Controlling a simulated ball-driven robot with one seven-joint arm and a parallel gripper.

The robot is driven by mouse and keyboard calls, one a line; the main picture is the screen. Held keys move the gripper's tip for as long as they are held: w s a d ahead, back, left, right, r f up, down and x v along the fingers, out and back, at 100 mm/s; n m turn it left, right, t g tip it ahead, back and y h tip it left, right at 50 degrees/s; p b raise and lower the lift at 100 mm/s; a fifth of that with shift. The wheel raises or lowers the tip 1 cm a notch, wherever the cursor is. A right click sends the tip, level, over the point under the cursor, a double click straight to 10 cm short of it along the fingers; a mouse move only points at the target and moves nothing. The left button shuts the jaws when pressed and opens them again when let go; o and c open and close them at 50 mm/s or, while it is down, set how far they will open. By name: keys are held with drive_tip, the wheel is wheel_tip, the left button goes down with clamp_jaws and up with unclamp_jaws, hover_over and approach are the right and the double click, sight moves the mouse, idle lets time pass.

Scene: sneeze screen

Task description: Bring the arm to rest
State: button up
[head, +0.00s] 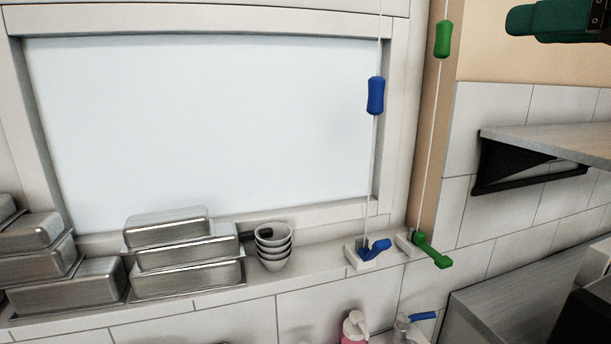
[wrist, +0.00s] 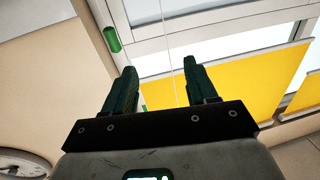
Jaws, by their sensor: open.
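My gripper (wrist: 158,80) shows in the wrist view with its two dark green fingers spread apart and nothing between them. In the head view only a green finger (head: 535,20) and a dark part of the gripper show at the top right corner. The gripper is raised in the air, to the right of the window and above the shelf. A green cord handle (head: 442,39) hangs to the left of it, and in the wrist view this handle (wrist: 112,39) is beyond the left finger. A blue cord handle (head: 376,96) hangs further left, in front of the window.
A grey shelf (head: 560,133) on a black bracket juts from the tiled wall below the gripper. The sill holds stacked metal pans (head: 185,260), bowls (head: 273,247), a blue cleat (head: 376,248) and a green cleat (head: 430,249). A yellow panel (wrist: 230,85) and a clock (wrist: 22,165) show in the wrist view.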

drive_tip(key=w+d+f+m+g+h, duration=0.1)
drive_tip(key=w+f+m, duration=0.15)
drive_tip(key=f, duration=0.75)
drive_tip(key=w+d+f+m+h, duration=0.1)
drive_tip(key=w+f+m, duration=0.15)
drive_tip(key=f, duration=0.85)
wheel_tip(320, 180, down, 20)
drive_tip(key=s+a+g+h, duration=0.2)
drive_tip(key=s+g, duration=0.1)
drive_tip(key=s+f+g+h+b, duration=0.1)
drive_tip(key=s+f+g+b, duration=0.2)
drive_tip(key=s+f, duration=0.7)
drive_tip(key=s+d+f+g+h+b, duration=0.1)
drive_tip(key=s+f+g+b, duration=0.2)
drive_tip(key=s+f, duration=0.7)
drive_tip(key=s+d+f+g+h+b, duration=0.1)
drive_tip(key=s+f+g+b, duration=0.3)
drive_tip(key=s+f, duration=0.7)
wheel_tip(320, 180, down, 9)
drive_tip(key=shift+d+g+h, duration=0.15)
drive_tip(key=shift+g+h, duration=0.35)
drive_tip(key=shift+g, duration=0.1)
